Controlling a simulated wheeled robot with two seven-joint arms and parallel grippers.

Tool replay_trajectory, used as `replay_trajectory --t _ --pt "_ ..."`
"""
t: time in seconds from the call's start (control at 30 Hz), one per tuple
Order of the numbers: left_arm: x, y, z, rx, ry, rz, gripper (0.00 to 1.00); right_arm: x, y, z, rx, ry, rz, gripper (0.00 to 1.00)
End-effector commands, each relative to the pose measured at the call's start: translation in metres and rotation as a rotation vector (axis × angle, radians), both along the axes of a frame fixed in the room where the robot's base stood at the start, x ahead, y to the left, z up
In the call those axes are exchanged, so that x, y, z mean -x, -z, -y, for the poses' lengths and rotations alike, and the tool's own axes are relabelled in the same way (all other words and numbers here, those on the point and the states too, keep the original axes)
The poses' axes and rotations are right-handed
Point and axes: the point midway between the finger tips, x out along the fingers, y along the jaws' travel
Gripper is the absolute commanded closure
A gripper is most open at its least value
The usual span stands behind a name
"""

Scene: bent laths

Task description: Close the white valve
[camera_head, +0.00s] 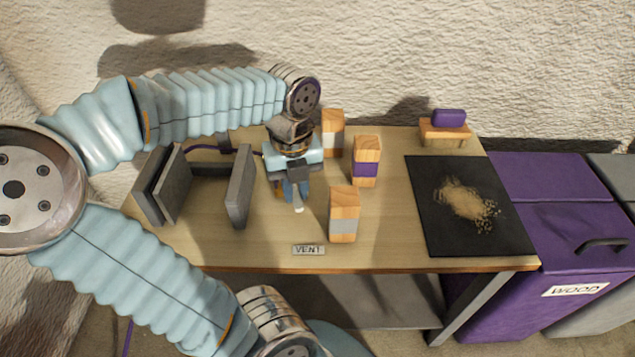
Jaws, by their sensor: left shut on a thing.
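My left gripper (297,191) points down over the middle of the table and is shut on the white valve (298,209). Only a small pale tip of the valve shows, just in front of the fingers. The gripper and wrist hide the rest, so I cannot tell how far it is turned. A "VENT" label (308,250) lies on the table in front of it. My right gripper is not in view.
Wooden blocks with grey or purple bands stand close right of the gripper, the nearest one (344,214) in front. A grey slotted steam-box-like fixture (238,187) stands left. A black mat (470,237) with sawdust and a purple bin (550,220) are right.

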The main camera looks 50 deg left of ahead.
Motion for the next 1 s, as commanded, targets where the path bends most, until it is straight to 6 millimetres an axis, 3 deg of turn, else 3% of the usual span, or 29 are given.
replay_trajectory --t 0.4,1.0 --pt "0.0068 -0.0011 -0.0051 -0.002 0.246 0.003 1.0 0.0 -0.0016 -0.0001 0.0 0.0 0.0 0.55" --pt "0.0076 -0.0014 -0.0064 -0.003 0.308 0.003 1.0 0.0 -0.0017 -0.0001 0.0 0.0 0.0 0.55"
